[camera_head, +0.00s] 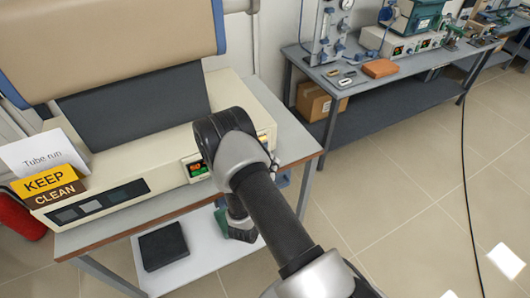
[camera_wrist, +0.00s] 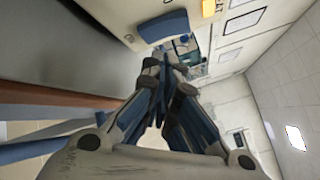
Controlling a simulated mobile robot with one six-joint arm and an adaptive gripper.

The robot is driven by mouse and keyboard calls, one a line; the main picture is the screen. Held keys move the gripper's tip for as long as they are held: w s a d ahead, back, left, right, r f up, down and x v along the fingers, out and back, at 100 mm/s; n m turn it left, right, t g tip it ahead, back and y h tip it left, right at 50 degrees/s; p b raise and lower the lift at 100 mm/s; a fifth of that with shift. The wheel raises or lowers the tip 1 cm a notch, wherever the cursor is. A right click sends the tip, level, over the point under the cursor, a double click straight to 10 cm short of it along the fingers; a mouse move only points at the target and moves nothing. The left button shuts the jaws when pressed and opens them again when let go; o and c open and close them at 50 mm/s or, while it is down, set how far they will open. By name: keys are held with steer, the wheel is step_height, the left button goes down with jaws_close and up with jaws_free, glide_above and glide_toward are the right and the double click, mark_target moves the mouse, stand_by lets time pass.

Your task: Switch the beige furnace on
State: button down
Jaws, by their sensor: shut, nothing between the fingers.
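The beige furnace (camera_head: 155,145) stands on a grey table at the left of the head view, with a blue-trimmed beige upper part (camera_head: 110,45). Its front has a small display (camera_head: 196,168) with red and green digits. A small yellow-orange patch (camera_head: 262,138) shows on the front, right of my arm; I cannot tell if it is the switch. In the wrist view, my gripper (camera_wrist: 170,65) is shut and empty, its fingers together near a beige surface with a blue part (camera_wrist: 163,26). In the head view my arm hides most of the gripper and part of the furnace front.
A "KEEP CLEAN" sign (camera_head: 48,184) and a "Tube run" card (camera_head: 40,152) stand at the furnace's left end. A black block (camera_head: 163,246) lies on the lower shelf. Another bench (camera_head: 350,88) with instruments stands at the back right. The tiled floor between is mostly clear, with a black cable (camera_head: 466,180).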

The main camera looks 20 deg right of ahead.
steer(key=shift+s, duration=0.1)
steer(key=s, duration=0.3)
steer(key=s+p, duration=0.1)
steer(key=s, duration=0.1)
steer(key=shift+d+r, duration=0.1)
steer(key=shift+r, duration=0.2)
stand_by(0.5)
